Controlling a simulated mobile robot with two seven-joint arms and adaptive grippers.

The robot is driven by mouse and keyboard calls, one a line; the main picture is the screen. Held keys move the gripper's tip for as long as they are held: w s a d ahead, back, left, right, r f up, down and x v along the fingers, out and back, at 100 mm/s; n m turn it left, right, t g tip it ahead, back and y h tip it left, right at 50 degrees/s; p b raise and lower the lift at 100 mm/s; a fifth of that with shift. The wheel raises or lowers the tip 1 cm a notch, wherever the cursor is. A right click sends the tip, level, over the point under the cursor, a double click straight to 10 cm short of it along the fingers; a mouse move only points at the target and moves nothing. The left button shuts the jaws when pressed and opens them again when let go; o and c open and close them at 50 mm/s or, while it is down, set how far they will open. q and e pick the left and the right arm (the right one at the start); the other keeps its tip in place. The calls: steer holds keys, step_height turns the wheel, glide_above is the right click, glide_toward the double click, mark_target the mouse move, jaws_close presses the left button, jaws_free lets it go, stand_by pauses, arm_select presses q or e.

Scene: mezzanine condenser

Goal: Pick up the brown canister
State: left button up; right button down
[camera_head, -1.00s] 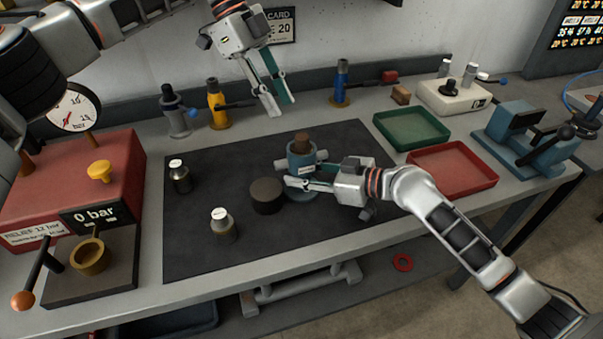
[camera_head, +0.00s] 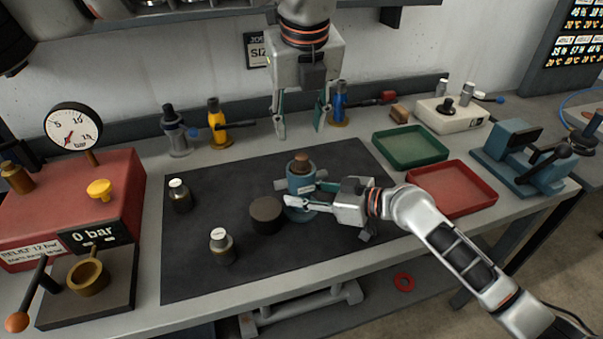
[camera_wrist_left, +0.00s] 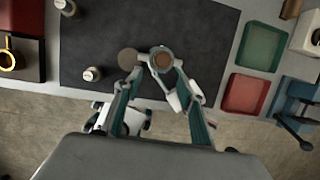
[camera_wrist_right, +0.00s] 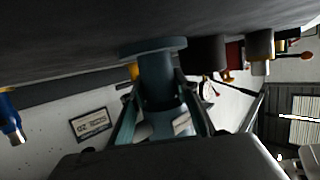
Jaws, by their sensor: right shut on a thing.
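The brown canister (camera_head: 301,161) stands upright in the top of a blue valve body (camera_head: 300,184) on the dark mat, with only its upper part showing. In the left wrist view its round brown top (camera_wrist_left: 163,60) sits inside the blue rim. My left gripper (camera_head: 300,131) is open and empty, pointing down above and behind the canister, apart from it. My right gripper (camera_head: 304,201) comes in from the right and is shut on the blue valve body, which also shows between its fingers in the right wrist view (camera_wrist_right: 160,85).
A dark round block (camera_head: 266,214) stands just left of the blue body. Two small capped bottles (camera_head: 180,196) (camera_head: 222,246) stand farther left on the mat (camera_head: 200,275). Green (camera_head: 411,147) and red (camera_head: 453,188) trays lie to the right. Blue (camera_head: 339,102) and yellow (camera_head: 217,124) fittings stand behind.

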arm_select(q)
steer(key=m+t, duration=0.1)
glide_above(302, 158)
steer(key=s, duration=0.2)
steer(key=f, duration=0.5)
steer(key=shift+s+a+f, duration=0.1)
steer(key=shift+a+f, duration=0.1)
steer(key=shift+f, duration=0.2)
steer(key=shift+d+x, duration=0.15)
steer(key=shift+x, duration=1.2)
steer(key=shift+d+x, duration=0.15)
steer(key=shift+x, duration=1.2)
jaws_close()
